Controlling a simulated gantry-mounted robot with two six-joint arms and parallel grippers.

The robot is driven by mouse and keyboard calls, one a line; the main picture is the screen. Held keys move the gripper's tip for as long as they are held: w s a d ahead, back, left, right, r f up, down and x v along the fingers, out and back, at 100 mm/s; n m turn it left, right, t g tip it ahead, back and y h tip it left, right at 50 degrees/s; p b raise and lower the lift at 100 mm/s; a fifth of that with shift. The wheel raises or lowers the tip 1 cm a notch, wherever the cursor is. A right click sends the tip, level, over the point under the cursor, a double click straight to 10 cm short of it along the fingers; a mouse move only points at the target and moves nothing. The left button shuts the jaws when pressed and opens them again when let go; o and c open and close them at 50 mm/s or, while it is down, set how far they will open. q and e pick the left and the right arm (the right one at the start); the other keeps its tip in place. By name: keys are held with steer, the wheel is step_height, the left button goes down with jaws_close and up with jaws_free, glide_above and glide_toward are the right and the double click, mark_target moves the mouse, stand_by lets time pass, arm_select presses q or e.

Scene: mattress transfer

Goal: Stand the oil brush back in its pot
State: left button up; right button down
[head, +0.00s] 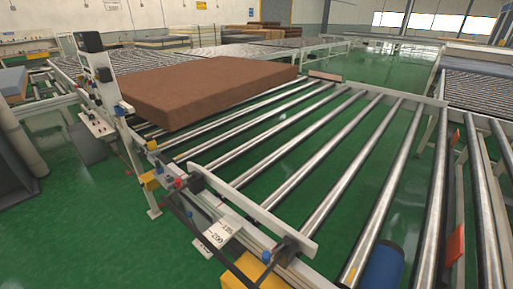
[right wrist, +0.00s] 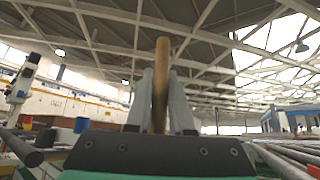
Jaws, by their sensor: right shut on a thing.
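My right gripper (right wrist: 162,88) shows in the right wrist view, its two grey fingers shut on the wooden handle of the oil brush (right wrist: 161,58). The handle stands upright between the fingers, and its rounded end rises above them. The bristle end is hidden. A blue container (right wrist: 81,124) stands to the left in that view; I cannot tell whether it is the pot. A blue cylinder (head: 383,268) shows at the bottom right of the head view, among the rollers; I cannot tell what it is. Neither gripper can be made out in the head view.
A roller conveyor (head: 311,247) fills the middle of the head view. A brown mattress (head: 205,88) lies on its far left part. A machine post (head: 103,75) stands at its left edge. Green floor (head: 90,225) is clear at the lower left.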

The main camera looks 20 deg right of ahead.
arm_select(q)
step_height(320, 180, up, 40)
steer(key=p, duration=3.9)
steer(key=shift+r, duration=0.2)
arm_select(e)
steer(key=s+a+r+y, duration=0.1)
steer(key=r, duration=1.8)
steer(key=s+a+r+n+y, duration=0.1)
steer(key=s+a+r, duration=0.1)
steer(key=r, duration=1.7)
steer(key=shift+r+t+y, duration=0.35)
steer(key=shift+t+y, duration=0.05)
